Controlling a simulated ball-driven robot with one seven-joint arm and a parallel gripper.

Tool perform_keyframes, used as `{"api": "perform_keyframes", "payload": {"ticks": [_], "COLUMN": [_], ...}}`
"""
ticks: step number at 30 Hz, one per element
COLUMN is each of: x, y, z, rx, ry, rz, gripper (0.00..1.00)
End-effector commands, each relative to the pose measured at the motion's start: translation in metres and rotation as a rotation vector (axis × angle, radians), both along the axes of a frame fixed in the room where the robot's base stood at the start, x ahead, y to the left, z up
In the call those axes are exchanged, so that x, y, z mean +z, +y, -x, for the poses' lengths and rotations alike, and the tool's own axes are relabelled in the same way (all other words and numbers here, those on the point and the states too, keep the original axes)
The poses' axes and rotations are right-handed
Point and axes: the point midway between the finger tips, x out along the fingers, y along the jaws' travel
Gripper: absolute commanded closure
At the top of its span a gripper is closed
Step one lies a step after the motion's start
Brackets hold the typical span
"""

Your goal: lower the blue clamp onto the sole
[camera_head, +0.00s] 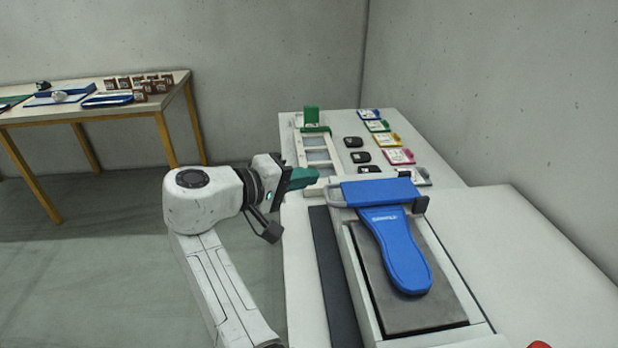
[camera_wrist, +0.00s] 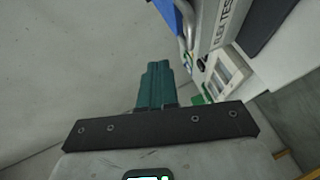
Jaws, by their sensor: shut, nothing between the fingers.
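The blue clamp (camera_head: 377,192) is a wide bar across the far end of the flex tester, with a grey metal handle (camera_head: 335,195) at its left. The blue sole (camera_head: 398,250) lies on a dark plate and runs under the clamp; whether they touch I cannot tell. My gripper (camera_head: 307,177) has teal fingers, shut and empty, just left of the handle and apart from it. In the wrist view my gripper (camera_wrist: 157,70) points away, and the blue clamp (camera_wrist: 171,16) and its handle (camera_wrist: 187,40) show at the top, right of the fingertips. The sole is not seen there.
The white tester (camera_head: 360,290) stands on a pale bench (camera_head: 540,250). Beyond it are a frame with a green block (camera_head: 311,116), black pieces (camera_head: 359,157) and coloured cards (camera_head: 390,139). A side table (camera_head: 100,115) stands at the far left. Open floor lies left of the bench.

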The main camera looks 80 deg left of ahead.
Motion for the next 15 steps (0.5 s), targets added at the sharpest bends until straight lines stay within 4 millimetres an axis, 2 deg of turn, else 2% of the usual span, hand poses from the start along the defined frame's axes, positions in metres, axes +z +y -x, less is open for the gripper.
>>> {"api": "perform_keyframes", "payload": {"ticks": [3, 9, 15], "x": [0.004, 0.011, 0.015], "y": [-0.008, -0.022, -0.029], "z": [0.021, 0.05, 0.063], "rx": [0.004, 0.004, 0.001], "ry": [0.001, -0.001, -0.001], "rz": [-0.003, -0.005, -0.004], "gripper": [1.0, 1.0, 1.0]}}
